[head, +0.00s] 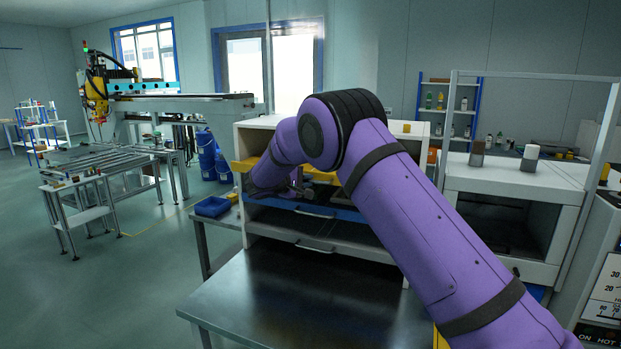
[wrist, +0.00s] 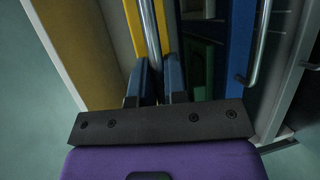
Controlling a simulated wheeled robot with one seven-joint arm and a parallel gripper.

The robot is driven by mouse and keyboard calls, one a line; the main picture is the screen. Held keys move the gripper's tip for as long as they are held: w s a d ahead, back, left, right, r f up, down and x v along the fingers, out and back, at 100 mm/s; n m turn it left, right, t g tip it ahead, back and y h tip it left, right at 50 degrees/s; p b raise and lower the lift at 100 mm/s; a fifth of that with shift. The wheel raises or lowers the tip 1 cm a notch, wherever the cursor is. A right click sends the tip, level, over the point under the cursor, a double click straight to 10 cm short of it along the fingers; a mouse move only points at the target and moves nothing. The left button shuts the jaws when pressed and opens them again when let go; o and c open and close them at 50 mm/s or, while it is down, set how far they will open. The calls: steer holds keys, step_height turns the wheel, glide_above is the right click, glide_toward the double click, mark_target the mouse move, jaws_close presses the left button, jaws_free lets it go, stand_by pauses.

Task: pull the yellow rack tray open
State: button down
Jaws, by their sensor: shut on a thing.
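The yellow rack tray (head: 243,165) is in the upper part of the white rack in the head view, mostly hidden behind my purple arm. The wrist view shows its yellow front (wrist: 131,14) close up, with a metal bar handle (wrist: 151,35). My gripper (wrist: 156,76) has a finger on each side of this handle and is shut on it. More yellow surface shows left of the handle in the wrist view; how far the tray stands out cannot be told exactly.
A blue tray (head: 335,213) with its own handle (wrist: 262,40) sits just below the yellow one. The white rack (head: 243,139) stands on a dark metal table (head: 290,300) with a clear top. A small blue bin (head: 212,207) is at its left.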

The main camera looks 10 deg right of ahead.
steer(key=s+a, duration=1.2)
steer(key=s, duration=0.5)
steer(key=shift+s+a, duration=0.4)
steer(key=c, duration=1.2)
jaws_free()
steer(key=shift+a, duration=0.1)
steer(key=v, duration=1)
steer(key=shift+s+a+r, duration=0.1)
steer(key=shift+s+a, duration=0.05)
steer(key=shift+a, duration=0.15)
